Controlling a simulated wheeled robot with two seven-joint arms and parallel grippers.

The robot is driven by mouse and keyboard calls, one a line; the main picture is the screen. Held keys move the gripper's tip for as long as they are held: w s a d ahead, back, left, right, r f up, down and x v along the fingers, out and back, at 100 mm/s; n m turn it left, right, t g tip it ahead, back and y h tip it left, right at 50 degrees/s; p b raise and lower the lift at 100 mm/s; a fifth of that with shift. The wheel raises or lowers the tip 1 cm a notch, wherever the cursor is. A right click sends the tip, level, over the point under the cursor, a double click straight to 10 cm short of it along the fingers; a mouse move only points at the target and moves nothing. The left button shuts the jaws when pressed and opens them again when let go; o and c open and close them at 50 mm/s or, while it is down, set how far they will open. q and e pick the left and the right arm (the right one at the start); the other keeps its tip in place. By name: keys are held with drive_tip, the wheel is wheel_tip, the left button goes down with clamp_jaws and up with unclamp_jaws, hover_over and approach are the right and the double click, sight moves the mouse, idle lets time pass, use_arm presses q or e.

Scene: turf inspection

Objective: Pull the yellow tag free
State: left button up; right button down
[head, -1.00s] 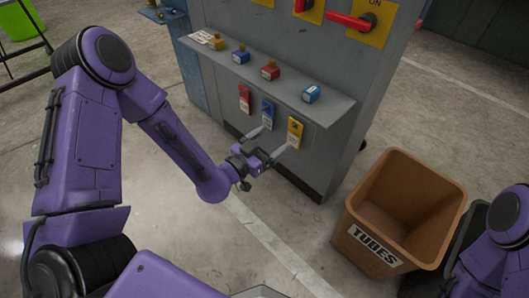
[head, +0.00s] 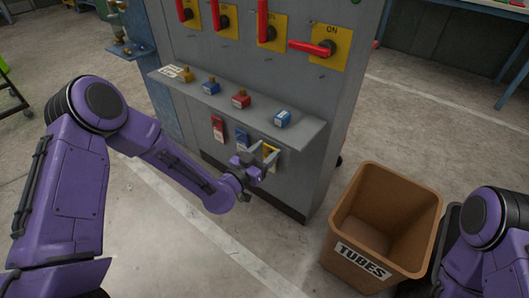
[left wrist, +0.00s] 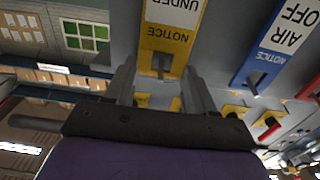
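The yellow tag (head: 275,156) hangs on the grey cabinet's front below a shelf, right of a blue tag (head: 242,139) and a red tag (head: 217,128). My left gripper (head: 267,155) is in front of it and partly hides it. In the left wrist view the yellow tag (left wrist: 171,40) shows "NOTICE" and "UNDER", with a slot near its end. My left fingers (left wrist: 160,85) are spread, one either side of that end; I see no contact. The blue tag (left wrist: 277,48) is to the right there. My right gripper is not in view.
The shelf (head: 225,106) above the tags carries several small padlocks. Red switch handles (head: 312,47) on yellow plates are higher up. A brown bin (head: 347,232) marked "TUBES" stands on the floor at right, beside my right arm. Floor in front of the cabinet is clear.

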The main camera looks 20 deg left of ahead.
use_arm(q)
drive_tip(key=c, duration=0.4)
drive_tip(key=shift+r, duration=0.1)
drive_tip(key=shift+c, duration=0.2)
drive_tip(key=shift+r, duration=0.1)
drive_tip(key=shift+r+p, duration=0.4)
drive_tip(key=shift+v, duration=1.85)
drive_tip(key=shift+v, duration=2.6)
drive_tip(key=shift+w, duration=0.1)
